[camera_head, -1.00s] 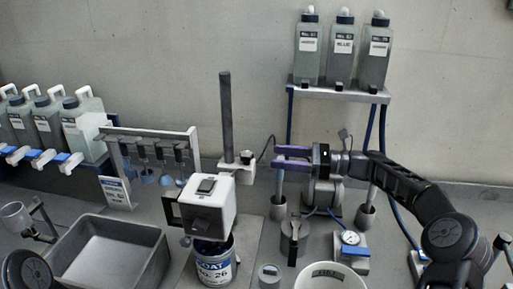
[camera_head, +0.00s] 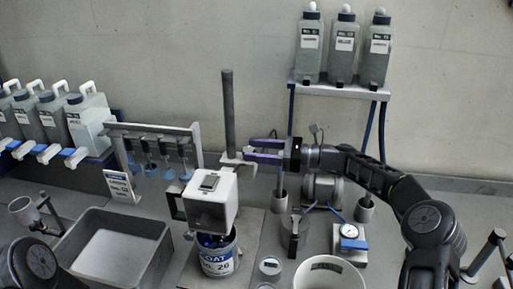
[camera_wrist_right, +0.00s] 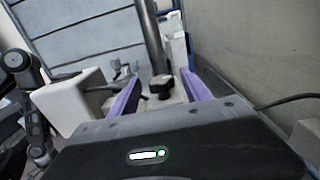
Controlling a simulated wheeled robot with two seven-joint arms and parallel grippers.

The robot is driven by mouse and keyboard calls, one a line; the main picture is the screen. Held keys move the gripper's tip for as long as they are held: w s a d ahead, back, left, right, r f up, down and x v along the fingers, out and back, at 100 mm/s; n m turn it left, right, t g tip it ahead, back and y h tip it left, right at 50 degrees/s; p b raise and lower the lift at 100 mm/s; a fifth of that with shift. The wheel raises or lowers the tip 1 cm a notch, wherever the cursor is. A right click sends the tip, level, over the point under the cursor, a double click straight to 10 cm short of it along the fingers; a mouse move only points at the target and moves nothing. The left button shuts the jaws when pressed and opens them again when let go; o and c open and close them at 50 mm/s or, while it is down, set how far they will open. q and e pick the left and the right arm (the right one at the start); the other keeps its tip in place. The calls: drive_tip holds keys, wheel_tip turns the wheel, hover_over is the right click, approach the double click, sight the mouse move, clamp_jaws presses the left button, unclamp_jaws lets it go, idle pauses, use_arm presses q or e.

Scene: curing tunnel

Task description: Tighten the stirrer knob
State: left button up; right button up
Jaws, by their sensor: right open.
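The stirrer has a white boxy head (camera_head: 211,203) over a paint can (camera_head: 217,260) and an upright dark column (camera_head: 229,115). A clamp (camera_head: 232,161) sits on the column. In the right wrist view, the dark stirrer knob (camera_wrist_right: 161,85) stands between my fingers, near the tips; contact cannot be told. In the head view the fingers mostly hide it. My right gripper (camera_head: 247,151) comes in from the right, open, with its purple fingers pointing left at the clamp. It also shows in the wrist view (camera_wrist_right: 161,76). My left gripper is out of view.
A grey bin (camera_head: 157,236) is left of the stirrer. A rack (camera_head: 150,128) with hanging cups stands behind it. A shelf (camera_head: 338,91) with bottles is at the back right. A gauge (camera_head: 349,232) and white bucket (camera_head: 331,275) are in front. A cable (camera_wrist_right: 285,101) runs along the wall.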

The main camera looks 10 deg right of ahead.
drive_tip(key=shift+c, duration=0.4)
clamp_jaws()
